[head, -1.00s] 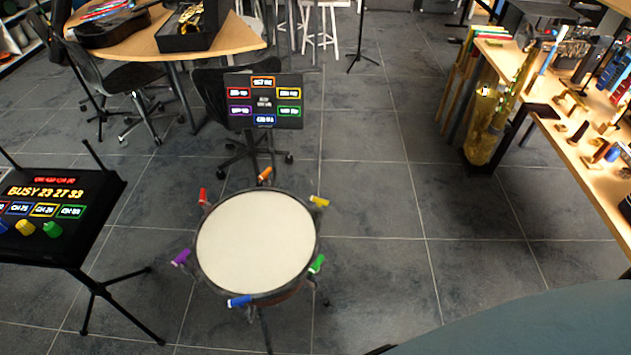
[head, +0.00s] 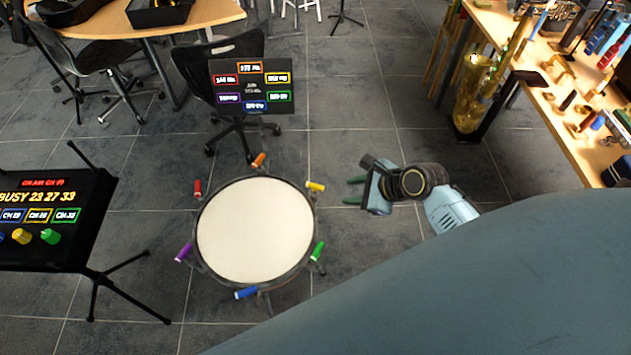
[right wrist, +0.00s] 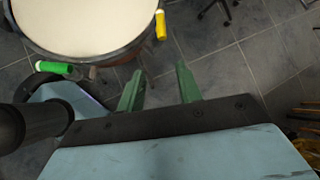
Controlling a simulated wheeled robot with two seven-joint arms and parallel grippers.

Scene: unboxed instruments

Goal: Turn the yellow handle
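The yellow handle (head: 315,186) sticks out from the upper right of the drum's rim (head: 314,222) in the head view. In the right wrist view the yellow handle (right wrist: 160,25) is at the top, beyond the fingertips. My right gripper (head: 352,190) is to the right of the drum, its green fingers pointing left toward the rim. In the right wrist view its two fingers (right wrist: 160,85) are apart with nothing between them. The gripper is apart from the yellow handle. My left gripper is not in view.
The drum also carries a green handle (head: 317,250), blue handle (head: 246,293), purple handle (head: 184,252), red handle (head: 197,187) and orange handle (head: 259,160). A display panel (head: 252,86) stands behind. A black console (head: 60,220) is at left, a wooden bench (head: 545,105) at right.

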